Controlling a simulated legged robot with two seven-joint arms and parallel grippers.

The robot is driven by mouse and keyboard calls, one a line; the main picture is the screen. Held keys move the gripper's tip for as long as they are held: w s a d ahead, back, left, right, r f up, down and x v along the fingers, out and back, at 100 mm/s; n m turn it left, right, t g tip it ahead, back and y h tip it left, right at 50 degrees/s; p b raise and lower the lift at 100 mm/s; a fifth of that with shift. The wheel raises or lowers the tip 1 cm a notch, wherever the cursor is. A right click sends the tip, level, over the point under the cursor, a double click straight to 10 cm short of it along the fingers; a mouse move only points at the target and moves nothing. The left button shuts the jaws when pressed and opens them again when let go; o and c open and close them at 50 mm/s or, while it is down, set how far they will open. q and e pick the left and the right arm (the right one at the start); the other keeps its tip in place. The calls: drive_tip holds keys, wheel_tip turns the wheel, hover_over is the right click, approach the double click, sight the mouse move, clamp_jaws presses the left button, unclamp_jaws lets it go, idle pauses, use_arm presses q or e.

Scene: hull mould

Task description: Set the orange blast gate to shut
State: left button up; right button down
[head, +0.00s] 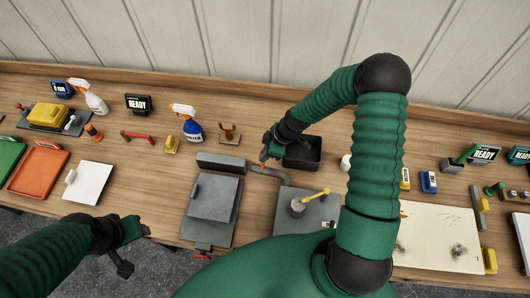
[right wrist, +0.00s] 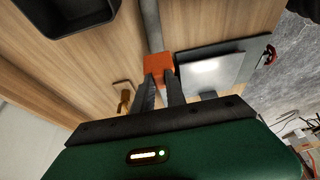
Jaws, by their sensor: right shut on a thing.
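The orange blast gate (head: 264,157) sits on a grey duct (head: 222,163) in the middle of the bench. In the right wrist view, the gate's orange block (right wrist: 158,63) lies at the fingertips, with the grey duct (right wrist: 152,22) running away behind it. My right gripper (head: 268,148) is shut on the orange part, its two dark fingers (right wrist: 160,84) on it. The fingers and arm hide some of the gate, so its exact setting is unclear. My left gripper (head: 134,245) hangs near the bench's front edge, away from the gate; its fingers are too small to read.
A black bin (head: 302,153) stands just right of the gate. A grey plate with a yellow-handled part (head: 318,196) lies to the right. A hook stand (head: 230,134) and spray bottle (head: 192,130) are behind.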

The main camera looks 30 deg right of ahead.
drive_tip(key=shift+w+r, duration=0.15)
drive_tip(key=shift+w, duration=0.1)
wheel_tip(320, 180, down, 4)
drive_tip(key=b, duration=0.4)
drive_tip(key=shift+s, duration=0.15)
drive_tip(key=shift+r, duration=0.1)
drive_tip(key=c, duration=1.4)
unclamp_jaws()
drive_tip(key=shift+o, duration=0.2)
drive_tip(key=shift+f, duration=0.2)
